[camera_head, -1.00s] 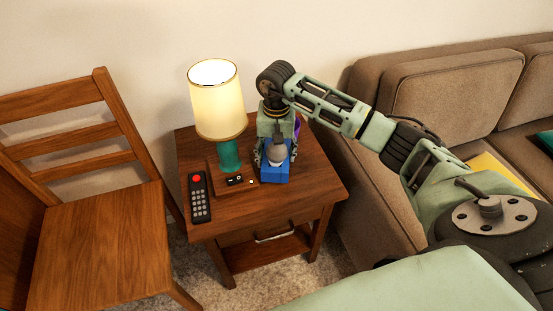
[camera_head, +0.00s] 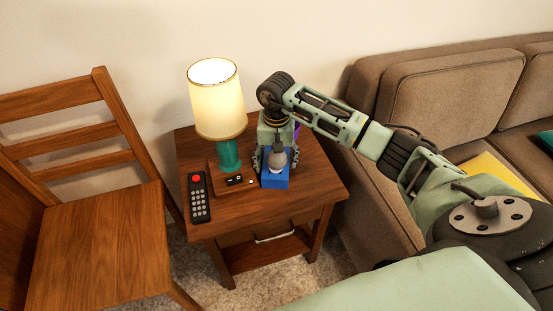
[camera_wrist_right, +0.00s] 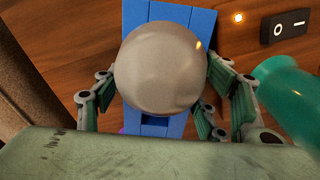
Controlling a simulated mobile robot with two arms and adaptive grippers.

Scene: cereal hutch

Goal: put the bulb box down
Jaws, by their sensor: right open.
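The bulb box is a blue box (camera_head: 275,182) with a round grey-white bulb (camera_head: 278,161) on it. It is on the right part of the wooden nightstand, beside the lamp. My right gripper (camera_head: 276,159) is above the box with its fingers apart, one on each side of the bulb. In the right wrist view the blue box (camera_wrist_right: 185,22) lies behind the bulb (camera_wrist_right: 161,68), and the open fingers of my right gripper (camera_wrist_right: 162,92) flank them. Whether a finger still touches is unclear. My left gripper is not in view.
A lit lamp (camera_head: 217,100) with a teal base stands close left of the box, with a small black switch (camera_head: 235,180) in front. A remote (camera_head: 199,196) lies on the nightstand (camera_head: 240,206) at left. A purple thing is mostly hidden behind my gripper. A chair and sofa flank the nightstand.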

